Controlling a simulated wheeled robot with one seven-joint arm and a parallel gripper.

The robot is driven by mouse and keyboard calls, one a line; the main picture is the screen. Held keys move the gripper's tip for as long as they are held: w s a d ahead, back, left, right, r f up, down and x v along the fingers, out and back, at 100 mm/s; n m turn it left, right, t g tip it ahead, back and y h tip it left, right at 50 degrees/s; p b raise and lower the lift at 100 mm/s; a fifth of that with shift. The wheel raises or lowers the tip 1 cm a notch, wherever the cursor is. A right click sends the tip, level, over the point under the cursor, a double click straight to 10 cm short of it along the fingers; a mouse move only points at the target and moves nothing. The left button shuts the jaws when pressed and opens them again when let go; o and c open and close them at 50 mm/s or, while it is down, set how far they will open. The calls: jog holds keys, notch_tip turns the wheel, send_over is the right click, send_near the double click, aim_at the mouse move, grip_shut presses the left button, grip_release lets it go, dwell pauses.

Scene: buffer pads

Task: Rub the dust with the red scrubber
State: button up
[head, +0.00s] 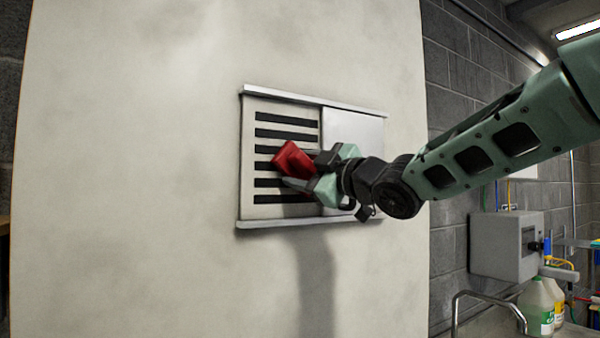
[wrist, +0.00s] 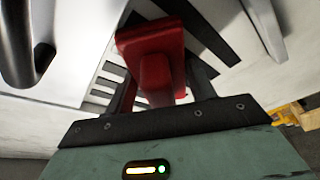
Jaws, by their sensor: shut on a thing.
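The red scrubber (head: 293,159) is held in my gripper (head: 312,172) in front of the slotted left half of a wall vent (head: 250,205). In the wrist view the red scrubber (wrist: 150,45) sits between the two fingers of my gripper (wrist: 157,88), which are shut on it. I cannot tell whether the scrubber touches the vent. Faint grey smudges, perhaps dust, show on the pale wall panel (head: 150,170); no distinct dust patch is clear on the vent. The scrubber and gripper hide part of the slots.
The vent has a plain right panel (head: 352,130) and projecting rails along its top (head: 310,99) and bottom (head: 290,224). A grey box (head: 500,245), a metal tap (head: 480,295) and bottles (head: 538,308) stand at the right. The wall left of the vent is clear.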

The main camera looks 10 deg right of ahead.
aim_at(288, 165)
jog(key=shift+w+d+m+t+h+b, duration=0.1)
jog(key=shift+d+m+t+h+b, duration=0.4)
jog(key=shift+b, duration=0.7)
jog(key=a+b, duration=0.1)
jog(key=s+a+b, duration=0.1)
jog(key=shift+s+a+f+b, duration=0.15)
jog(key=shift+a+b, duration=0.15)
jog(key=shift+b, duration=0.05)
jog(key=shift+s+a+b, duration=0.25)
jog(key=shift+a+b, duration=0.2)
jog(key=shift+a, duration=0.1)
jog(key=shift+a+r, duration=0.2)
jog(key=shift+r, duration=0.05)
jog(key=shift+w+r+g+p, duration=0.15)
jog(key=shift+g+p, duration=0.15)
jog(key=shift+w+d+r+p, duration=0.1)
jog(key=shift+w+d+p, duration=0.2)
jog(key=shift+d+p, duration=0.35)
jog(key=shift+w+d+p, duration=0.25)
jog(key=shift+d+p, duration=0.05)
jog(key=shift+d, duration=0.2)
jog(key=shift+w+d+p, duration=0.2)
jog(key=shift+d+p, duration=0.1)
jog(key=shift+d, duration=0.15)
